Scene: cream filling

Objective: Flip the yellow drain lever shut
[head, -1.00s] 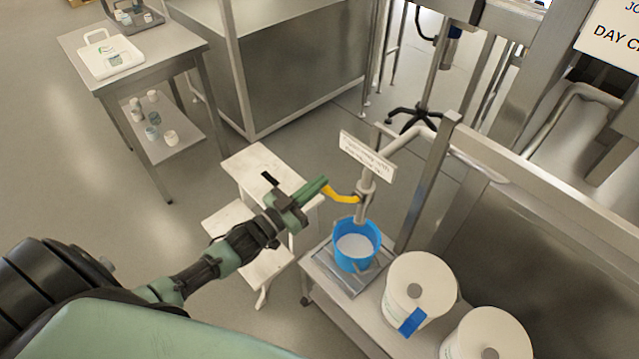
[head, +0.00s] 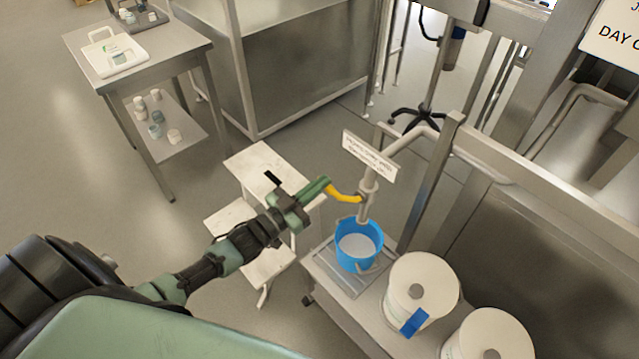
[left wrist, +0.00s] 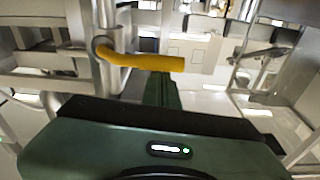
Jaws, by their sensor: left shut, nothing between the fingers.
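The yellow drain lever (head: 346,194) sticks out to the left from the grey drain pipe (head: 367,200) in the head view. In the left wrist view the lever (left wrist: 150,62) runs sideways from the pipe, with its free end to the right. My left gripper (head: 325,186) is shut and empty, its fingertips at the lever's free end; whether they touch it is hard to tell. In the left wrist view the fingers (left wrist: 162,92) reach up to just below the lever. A blue bucket (head: 345,232) with white liquid stands under the pipe. My right gripper is not in view.
A white sign (head: 369,157) hangs on the pipe just above the lever. Two white tubs (head: 405,275) stand on the low steel bench (head: 325,262) beside the bucket. White steps (head: 250,165) stand behind my left arm. A side table (head: 165,48) is at the upper left.

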